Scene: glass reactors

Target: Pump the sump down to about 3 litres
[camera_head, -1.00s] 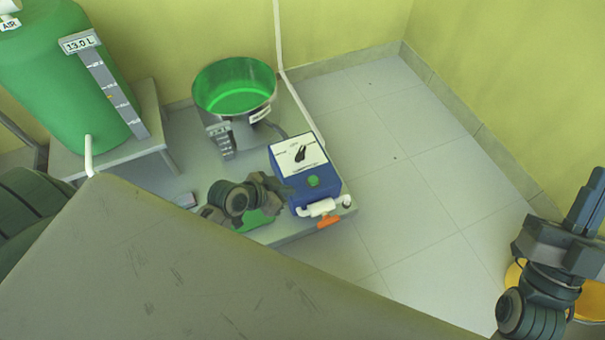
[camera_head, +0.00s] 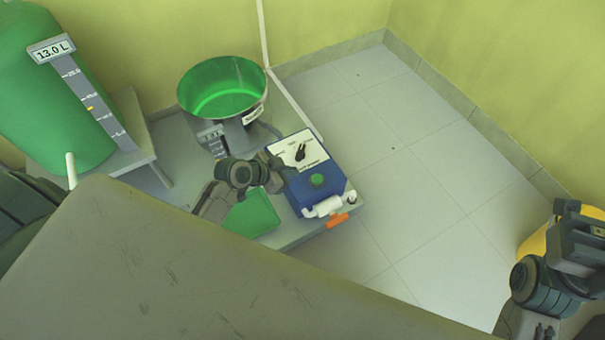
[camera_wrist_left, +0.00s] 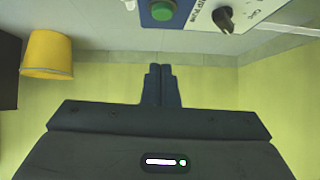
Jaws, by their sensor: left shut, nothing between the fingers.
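The sump appears to be the open steel vessel (camera_head: 240,113) at the back, with green liquid (camera_head: 228,103) inside. Its small gauge plate (camera_head: 211,133) is too small to read. A blue pump box (camera_head: 322,192) has a white top panel with a black knob (camera_head: 300,152) and a green button (camera_head: 317,180). In the left wrist view the button (camera_wrist_left: 162,10) and knob (camera_wrist_left: 223,18) show at the top edge. My left gripper (camera_head: 284,168) is shut and empty beside the box's left side; its fingers (camera_wrist_left: 161,85) show together. My right gripper (camera_head: 585,240) is at the far right, its jaws unclear.
A green tank (camera_head: 50,110) reading 13.0 L stands on a grey stand (camera_head: 145,150) at left. An orange handle (camera_head: 337,220) and white pipe (camera_head: 323,207) sit at the box's front. A yellow bucket (camera_wrist_left: 47,55) stands right of clear floor. A grey surface fills the foreground.

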